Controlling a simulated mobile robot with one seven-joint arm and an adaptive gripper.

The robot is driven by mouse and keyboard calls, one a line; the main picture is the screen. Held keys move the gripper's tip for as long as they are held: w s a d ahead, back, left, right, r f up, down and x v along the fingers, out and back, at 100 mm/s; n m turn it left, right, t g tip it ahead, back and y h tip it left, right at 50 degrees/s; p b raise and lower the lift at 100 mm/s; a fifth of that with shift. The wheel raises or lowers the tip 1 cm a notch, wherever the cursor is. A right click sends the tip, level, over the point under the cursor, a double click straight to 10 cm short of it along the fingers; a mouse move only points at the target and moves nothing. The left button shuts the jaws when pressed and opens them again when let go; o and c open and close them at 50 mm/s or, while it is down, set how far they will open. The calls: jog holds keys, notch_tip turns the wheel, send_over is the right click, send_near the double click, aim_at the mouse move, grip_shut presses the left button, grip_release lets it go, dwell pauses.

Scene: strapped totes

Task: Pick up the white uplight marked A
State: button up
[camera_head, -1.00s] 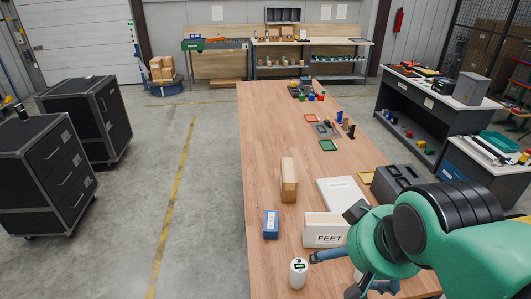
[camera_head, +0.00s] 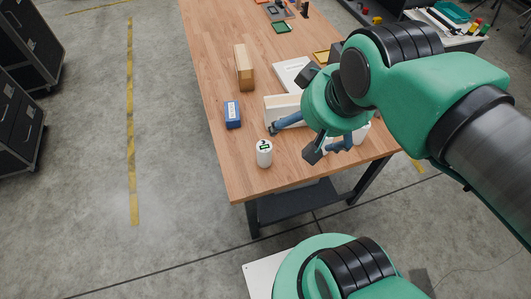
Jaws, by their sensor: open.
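A white cylindrical uplight (camera_head: 264,153) with a dark and green mark on its top stands upright near the front left corner of the wooden table (camera_head: 225,100). The letter on it is too small to read. A second white object (camera_head: 361,133) shows partly behind my gripper; most of it is hidden. My gripper (camera_head: 291,143) is open and empty, just right of the left uplight, with its fingers pointing left and spread apart. One fingertip is close behind the uplight in the picture; I cannot tell whether they touch.
A blue box (camera_head: 232,114), a tan wooden block (camera_head: 244,68), and a white box (camera_head: 283,107) stand behind the uplight. A flat white case (camera_head: 291,72) lies behind my gripper. The table's left and front edges are close to the uplight.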

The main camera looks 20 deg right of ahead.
jog(key=c, duration=0.8)
jog(key=m+g+p, duration=0.5)
jog(key=m+g, duration=0.1)
jog(key=m, duration=0.1)
send_over(264, 146)
notch_tip(264, 146, down, 25)
jog(key=shift+r, duration=0.15)
jog(key=shift+f+b, duration=0.55)
jog(key=shift+f, duration=3.75)
